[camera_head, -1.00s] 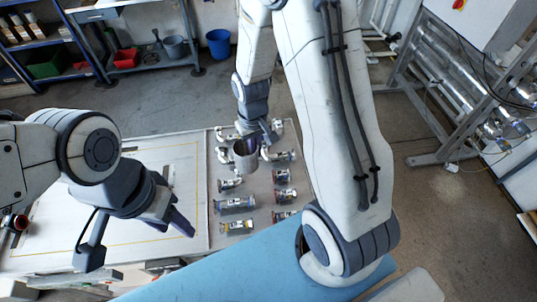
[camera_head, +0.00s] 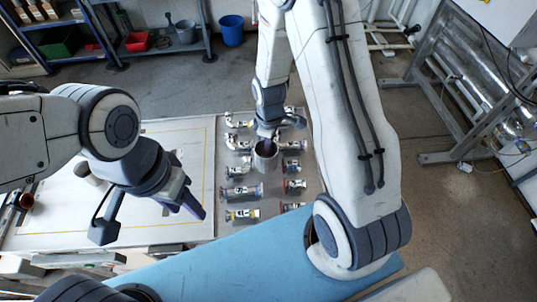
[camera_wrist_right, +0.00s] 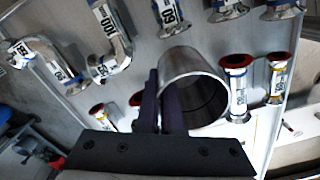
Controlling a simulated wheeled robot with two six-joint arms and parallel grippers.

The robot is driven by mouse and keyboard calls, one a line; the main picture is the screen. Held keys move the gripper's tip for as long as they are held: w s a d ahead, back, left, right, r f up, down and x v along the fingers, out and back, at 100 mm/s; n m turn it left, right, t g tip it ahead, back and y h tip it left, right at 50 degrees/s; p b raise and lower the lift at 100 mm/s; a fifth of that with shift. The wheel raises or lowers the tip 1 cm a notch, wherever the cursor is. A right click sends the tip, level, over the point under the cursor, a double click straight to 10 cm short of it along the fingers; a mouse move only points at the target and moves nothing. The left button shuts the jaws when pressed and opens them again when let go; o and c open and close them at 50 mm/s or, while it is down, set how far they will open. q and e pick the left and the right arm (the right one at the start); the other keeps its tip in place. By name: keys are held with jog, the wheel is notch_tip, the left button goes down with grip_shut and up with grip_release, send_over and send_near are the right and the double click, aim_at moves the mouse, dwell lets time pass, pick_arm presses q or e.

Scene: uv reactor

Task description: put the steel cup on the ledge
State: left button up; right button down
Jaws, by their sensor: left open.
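The steel cup (camera_head: 265,157) is a grey metal cylinder, open at the top, above the fittings panel in the head view. In the right wrist view the cup (camera_wrist_right: 193,85) shows its round rim and hollow inside. My right gripper (camera_wrist_right: 161,98) has its two dark fingers close together at the left part of the cup's wall, shut on it. The cup's base is hidden there. My left gripper (camera_head: 190,200) is open and empty above the pale table, left of the panel. I cannot tell which surface is the ledge.
Several labelled pipe fittings (camera_head: 241,192) lie in rows on a grey panel beneath the cup. The pale table (camera_head: 188,148) to the left is mostly bare. A blue bucket (camera_head: 231,30) stands on the floor behind. A metal pipe frame (camera_head: 450,105) stands at the right.

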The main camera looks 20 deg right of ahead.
jog(key=shift+f, duration=1.9)
jog(key=shift+f, duration=0.2)
jog(key=c, duration=1.1)
grip_release()
